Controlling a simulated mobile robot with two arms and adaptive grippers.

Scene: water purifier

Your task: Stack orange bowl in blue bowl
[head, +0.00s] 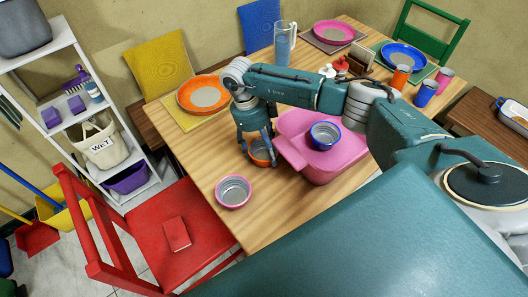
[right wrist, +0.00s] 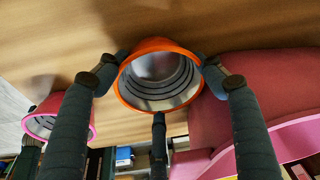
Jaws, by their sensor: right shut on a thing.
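The orange bowl (head: 262,158) is on or just above the wooden table, left of the pink container; the head view does not settle which. My right gripper (head: 258,140) is shut on the orange bowl, with its fingers around the rim. In the right wrist view the orange bowl (right wrist: 160,75) shows its grey ridged inside between the fingers (right wrist: 160,85). The blue bowl (head: 324,135) sits upright and looks empty on top of the pink container, to the right of my right gripper. My left gripper is not in view.
The pink container (head: 318,165) with its lid stands close to the right of the gripper. A pink bowl (head: 233,191) is near the table's front left edge. An orange plate (head: 204,94) lies behind. A red chair (head: 170,225) stands at the left.

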